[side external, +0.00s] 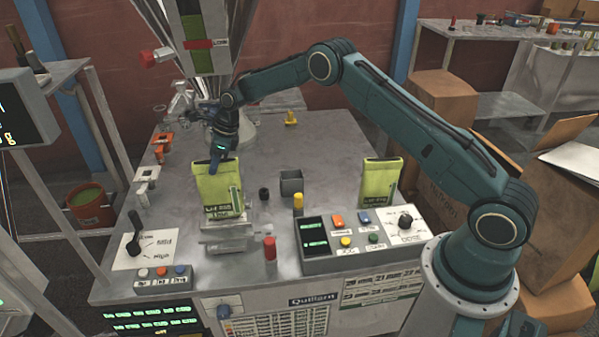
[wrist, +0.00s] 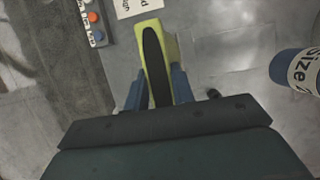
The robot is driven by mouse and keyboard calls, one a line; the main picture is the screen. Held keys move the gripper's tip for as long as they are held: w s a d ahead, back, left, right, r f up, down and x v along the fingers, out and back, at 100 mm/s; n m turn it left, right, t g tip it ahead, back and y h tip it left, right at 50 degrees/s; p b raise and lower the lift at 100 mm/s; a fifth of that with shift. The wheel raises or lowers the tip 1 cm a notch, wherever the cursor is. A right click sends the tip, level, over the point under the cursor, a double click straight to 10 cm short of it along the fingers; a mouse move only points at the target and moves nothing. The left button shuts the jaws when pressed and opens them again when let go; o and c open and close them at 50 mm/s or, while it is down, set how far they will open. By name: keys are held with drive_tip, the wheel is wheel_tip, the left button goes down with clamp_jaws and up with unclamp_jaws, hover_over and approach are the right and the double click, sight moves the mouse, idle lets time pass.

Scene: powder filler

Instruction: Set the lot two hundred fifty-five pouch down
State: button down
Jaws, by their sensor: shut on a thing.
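A yellow-green pouch (side external: 219,190) with a dark printed label hangs upright from my gripper (side external: 218,160). The label print is too small to read surely. The blue fingers are shut on the pouch near its top. In the wrist view my gripper (wrist: 160,90) has a finger on each side of the pouch (wrist: 145,28), whose open top shows dark inside. A metal platform (side external: 227,240) is just below the pouch in the side view; I cannot tell whether they touch. A second yellow-green pouch (side external: 379,184) stands at the right, behind the control box.
A control box (side external: 360,240) with buttons and a dial is right of the platform. A red cylinder (side external: 270,248), a yellow-topped post (side external: 298,203) and a grey open box (side external: 291,183) stand nearby. A lever panel (side external: 140,248) is at left. The hopper (side external: 205,40) rises behind.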

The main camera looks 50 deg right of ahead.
drive_tip(key=shift+f, duration=1.5)
drive_tip(key=c, duration=1.2)
unclamp_jaws()
drive_tip(key=v, duration=1.2)
